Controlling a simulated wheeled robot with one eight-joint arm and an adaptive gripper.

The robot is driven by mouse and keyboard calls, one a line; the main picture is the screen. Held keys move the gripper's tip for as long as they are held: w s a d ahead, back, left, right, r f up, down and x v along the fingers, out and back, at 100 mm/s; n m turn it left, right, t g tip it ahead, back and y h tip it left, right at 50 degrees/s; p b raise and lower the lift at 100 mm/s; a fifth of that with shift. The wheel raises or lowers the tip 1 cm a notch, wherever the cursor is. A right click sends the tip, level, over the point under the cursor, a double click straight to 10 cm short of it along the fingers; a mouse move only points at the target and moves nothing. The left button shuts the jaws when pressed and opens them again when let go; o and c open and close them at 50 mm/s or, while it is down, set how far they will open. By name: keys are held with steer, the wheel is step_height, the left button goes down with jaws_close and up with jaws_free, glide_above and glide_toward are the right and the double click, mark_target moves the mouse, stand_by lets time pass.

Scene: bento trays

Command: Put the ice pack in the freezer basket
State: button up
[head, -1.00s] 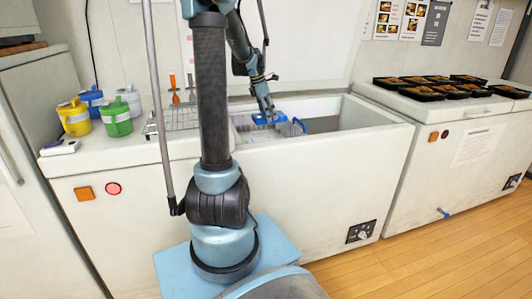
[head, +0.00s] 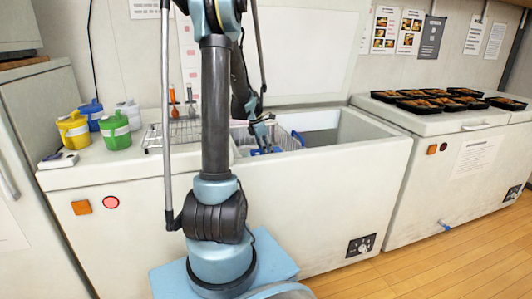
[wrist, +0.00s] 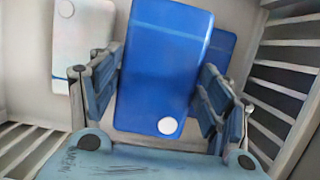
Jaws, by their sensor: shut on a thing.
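My gripper (head: 263,144) is shut on a blue ice pack (wrist: 168,50) with a white round cap. In the wrist view its two fingers press the pack's sides. In the head view gripper and pack are down inside the opening of the chest freezer (head: 372,150), at the white slatted basket (head: 287,140). Basket slats also show at the right of the wrist view (wrist: 290,70). Another blue pack (wrist: 222,52) lies partly hidden behind the held one, and a white pack (wrist: 82,35) is at the left. Whether the held pack touches the basket floor is unclear.
A wire rack (head: 180,133) sits left of the opening. Black food trays (head: 420,105) stand on the right-hand chest. The freezer's right interior (head: 345,125) looks clear.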

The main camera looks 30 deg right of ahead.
steer(key=shift+f, duration=0.35)
steer(key=shift+f, duration=0.6)
steer(key=o, duration=1.3)
steer(key=shift+r, duration=0.1)
steer(key=shift+r, duration=0.6)
steer(key=v, duration=1.1)
steer(key=shift+a+r, duration=0.25)
steer(key=shift+r, duration=0.15)
